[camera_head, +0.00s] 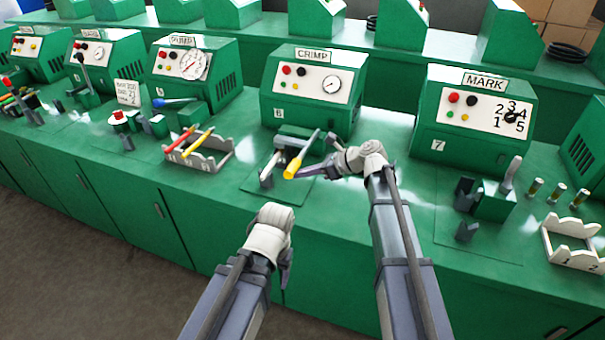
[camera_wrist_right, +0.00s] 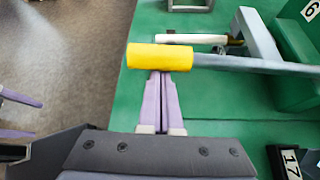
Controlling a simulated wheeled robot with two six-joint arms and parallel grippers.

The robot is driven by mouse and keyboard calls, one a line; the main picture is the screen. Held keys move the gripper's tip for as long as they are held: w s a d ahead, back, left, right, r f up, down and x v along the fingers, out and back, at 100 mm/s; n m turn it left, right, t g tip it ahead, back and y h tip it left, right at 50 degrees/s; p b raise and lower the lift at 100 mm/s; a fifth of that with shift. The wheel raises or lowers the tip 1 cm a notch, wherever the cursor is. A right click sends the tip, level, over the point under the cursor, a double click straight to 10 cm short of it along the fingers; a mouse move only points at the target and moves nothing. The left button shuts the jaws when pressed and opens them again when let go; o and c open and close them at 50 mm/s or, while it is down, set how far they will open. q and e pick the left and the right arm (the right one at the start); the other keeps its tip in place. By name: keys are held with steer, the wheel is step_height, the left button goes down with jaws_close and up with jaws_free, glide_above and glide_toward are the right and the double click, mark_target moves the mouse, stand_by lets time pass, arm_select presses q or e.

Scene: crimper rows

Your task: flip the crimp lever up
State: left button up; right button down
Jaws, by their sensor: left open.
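The crimp lever is a grey bar (camera_head: 309,146) with a yellow grip (camera_head: 293,169), in front of the green CRIMP machine (camera_head: 312,92). In the head view it slants, yellow end low and nearer me. In the right wrist view the yellow grip (camera_wrist_right: 160,57) crosses in front of my right fingertips. My right gripper (camera_head: 303,173) has its fingers (camera_wrist_right: 161,88) together, reaching under the grip; contact is unclear. A pale rod (camera_wrist_right: 190,39) lies beside the lever. My left gripper (camera_head: 286,277) is open and empty in front of the counter; its fingers show in the right wrist view (camera_wrist_right: 22,117).
A white rack (camera_head: 205,160) with red and yellow tools stands left of the crimp station. The MARK machine (camera_head: 474,112) and its fixture (camera_head: 494,203) stand to the right.

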steer(key=w+d+r+m+g+y+p, duration=0.1)
steer(key=w+d+r+m+p, duration=0.1)
steer(key=w+r+p, duration=0.4)
steer(key=w+d+r+m+g+y+p, duration=0.1)
steer(key=w+d+r+m+g+p, duration=0.1)
steer(key=w+r+p, duration=0.4)
steer(key=shift+w+d+r+g+p, duration=0.25)
steer(key=shift+d+r+p, duration=0.25)
steer(key=shift+r+p, duration=2.95)
steer(key=shift+r+b, duration=0.85)
steer(key=shift+b, duration=0.05)
steer(key=shift+d, duration=0.1)
steer(key=s+f+b, duration=0.2)
steer(key=s+f, duration=0.1)
steer(key=s, duration=0.2)
steer(key=w+p+v, duration=0.1)
steer(key=p+v, duration=0.1)
steer(key=v, duration=0.7)
steer(key=shift+w+d+f+p, duration=0.15)
steer(key=shift+w+d+p, duration=0.1)
steer(key=shift+w+p, duration=0.1)
